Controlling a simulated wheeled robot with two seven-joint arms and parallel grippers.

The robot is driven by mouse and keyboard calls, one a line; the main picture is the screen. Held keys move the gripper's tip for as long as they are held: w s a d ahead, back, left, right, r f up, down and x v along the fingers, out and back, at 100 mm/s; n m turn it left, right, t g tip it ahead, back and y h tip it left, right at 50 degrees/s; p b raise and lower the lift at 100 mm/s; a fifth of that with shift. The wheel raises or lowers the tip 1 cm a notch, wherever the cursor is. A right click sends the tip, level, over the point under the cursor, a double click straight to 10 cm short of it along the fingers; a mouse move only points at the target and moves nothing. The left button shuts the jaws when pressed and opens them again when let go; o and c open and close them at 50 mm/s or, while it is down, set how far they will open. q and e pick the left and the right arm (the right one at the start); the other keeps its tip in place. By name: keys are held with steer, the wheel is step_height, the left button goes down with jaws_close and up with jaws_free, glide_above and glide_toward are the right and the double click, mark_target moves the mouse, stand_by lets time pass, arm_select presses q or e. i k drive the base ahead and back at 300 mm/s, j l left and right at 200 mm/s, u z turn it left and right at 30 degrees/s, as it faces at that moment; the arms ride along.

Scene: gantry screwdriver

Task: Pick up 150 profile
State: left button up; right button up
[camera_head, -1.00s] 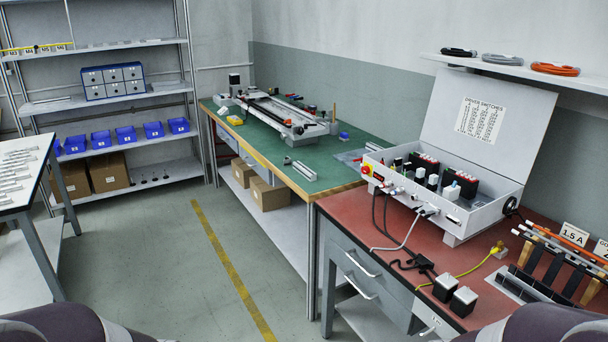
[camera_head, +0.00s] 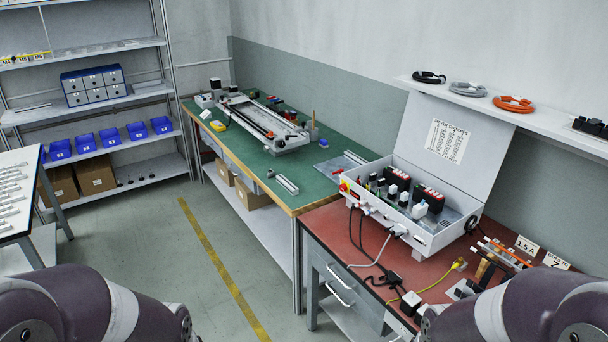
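A short silver profile (camera_head: 285,183) lies near the front edge of the green-topped bench. Another light rail-like piece (camera_head: 355,157) lies at the back of that bench, beside the control box. Several short silver profiles (camera_head: 10,187) lie in a row on the white table at the left edge. No length marking is readable, so I cannot tell which piece is the 150 profile. Neither of my grippers is in view; only my purple-grey arm links show at the bottom corners.
The green bench (camera_head: 262,161) carries a gantry-like assembly (camera_head: 262,122). The red-topped bench (camera_head: 330,222) holds an open control box (camera_head: 420,240) and cables. A shelf rack with blue bins (camera_head: 110,137) stands at the back left. The floor with a yellow line (camera_head: 222,270) is clear.

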mark_target(294, 190)
steer(key=i+j+z, duration=0.2)
steer(key=i+z, duration=0.2)
steer(key=i+j+z, duration=0.75)
steer(key=i+j, duration=0.25)
steer(key=j, duration=0.15)
steer(key=i+j, duration=0.2)
steer(key=j, duration=0.25)
steer(key=i+j, duration=0.25)
steer(key=j, duration=0.15)
steer(key=i+j+z, duration=0.1)
steer(key=i+j, duration=0.15)
steer(key=j, duration=0.15)
